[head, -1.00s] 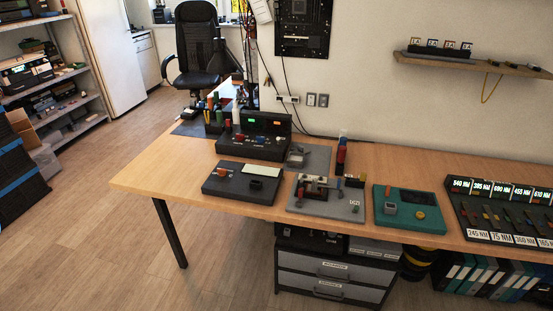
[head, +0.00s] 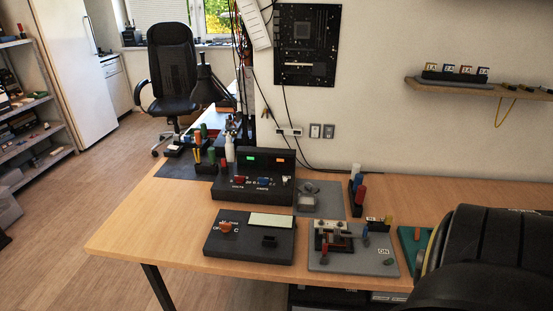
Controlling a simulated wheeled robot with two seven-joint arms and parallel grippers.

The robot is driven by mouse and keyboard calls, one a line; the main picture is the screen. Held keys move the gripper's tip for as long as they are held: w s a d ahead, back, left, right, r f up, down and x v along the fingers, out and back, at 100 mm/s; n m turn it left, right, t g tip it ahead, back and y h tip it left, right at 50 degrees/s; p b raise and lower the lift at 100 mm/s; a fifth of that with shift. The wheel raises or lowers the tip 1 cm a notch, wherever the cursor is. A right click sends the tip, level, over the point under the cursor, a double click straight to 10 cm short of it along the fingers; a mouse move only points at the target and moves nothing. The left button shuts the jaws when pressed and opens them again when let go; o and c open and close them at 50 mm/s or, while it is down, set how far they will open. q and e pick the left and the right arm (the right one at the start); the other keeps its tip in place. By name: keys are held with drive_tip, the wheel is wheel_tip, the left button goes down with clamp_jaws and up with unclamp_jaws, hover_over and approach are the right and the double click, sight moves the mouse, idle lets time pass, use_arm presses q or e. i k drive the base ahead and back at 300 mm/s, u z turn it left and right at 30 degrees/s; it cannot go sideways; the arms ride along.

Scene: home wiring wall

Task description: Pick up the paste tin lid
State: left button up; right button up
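A small round grey piece (head: 309,187) lies on the grey mat (head: 331,203) behind the row of devices. It may be the paste tin lid, but it is too small to tell. A pale squarish piece (head: 306,202) sits just in front of it. Neither of my grippers shows in the head view. A large dark rounded part, which looks like my own arm, fills the lower right corner and hides that end of the table.
Bottles and tools stand at the back left. The table's left front is clear.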

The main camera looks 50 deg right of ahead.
sight(306, 188)
drive_tip(key=z, duration=0.55)
drive_tip(key=i, duration=0.9)
drive_tip(key=z, duration=0.85)
